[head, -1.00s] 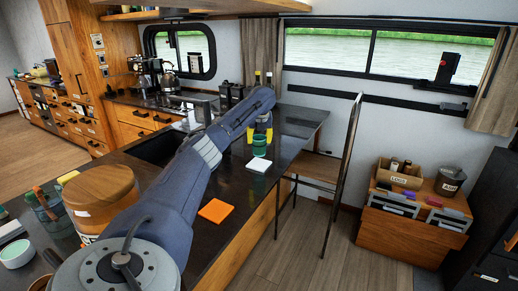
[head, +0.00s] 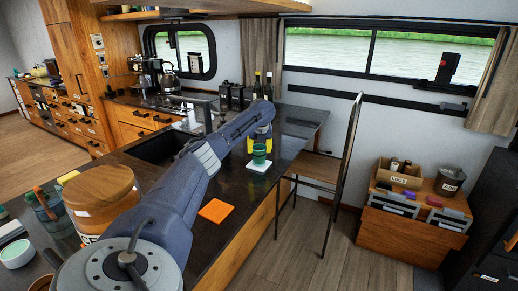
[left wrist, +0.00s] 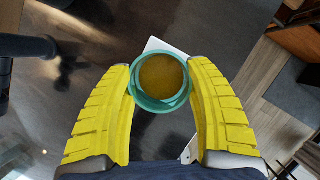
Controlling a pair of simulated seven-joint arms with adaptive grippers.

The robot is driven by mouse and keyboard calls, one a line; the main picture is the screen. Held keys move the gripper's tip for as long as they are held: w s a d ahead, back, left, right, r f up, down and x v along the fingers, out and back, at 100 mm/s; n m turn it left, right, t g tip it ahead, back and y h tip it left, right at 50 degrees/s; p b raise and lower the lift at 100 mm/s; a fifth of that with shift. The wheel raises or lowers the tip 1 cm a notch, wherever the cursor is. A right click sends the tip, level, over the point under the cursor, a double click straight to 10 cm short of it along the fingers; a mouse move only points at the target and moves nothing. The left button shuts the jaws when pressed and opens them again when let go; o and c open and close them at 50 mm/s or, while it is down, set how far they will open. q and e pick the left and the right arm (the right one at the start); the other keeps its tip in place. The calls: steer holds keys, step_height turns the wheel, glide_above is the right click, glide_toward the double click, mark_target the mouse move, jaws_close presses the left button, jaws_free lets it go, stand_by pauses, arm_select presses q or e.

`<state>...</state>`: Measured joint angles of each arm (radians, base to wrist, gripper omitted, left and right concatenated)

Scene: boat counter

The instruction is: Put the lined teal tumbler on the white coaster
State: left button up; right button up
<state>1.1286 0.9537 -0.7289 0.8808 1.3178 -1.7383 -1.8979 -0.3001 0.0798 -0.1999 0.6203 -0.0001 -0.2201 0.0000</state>
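The lined teal tumbler (head: 259,154) is upright over the white coaster (head: 257,168) on the dark counter. In the left wrist view the tumbler (left wrist: 162,82) shows a teal rim and an ochre inside. My left gripper (head: 259,144) has its yellow fingers against both sides of the tumbler and is shut on it. Corners of the white coaster (left wrist: 154,44) show behind the tumbler in that view. The tumbler's base is at or just above the coaster; I cannot tell if it touches. My right gripper is not in view.
An orange square (head: 215,210) lies on the counter nearer to me. A wooden-topped jar (head: 100,195) and a white bowl (head: 17,253) stand at the left. Two bottles (head: 262,86) stand behind the gripper. The counter's right edge is close to the coaster.

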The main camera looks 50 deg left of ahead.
arm_select(q)
steer(key=o, duration=0.5)
steer(key=v, duration=1.2)
steer(key=shift+r, duration=0.15)
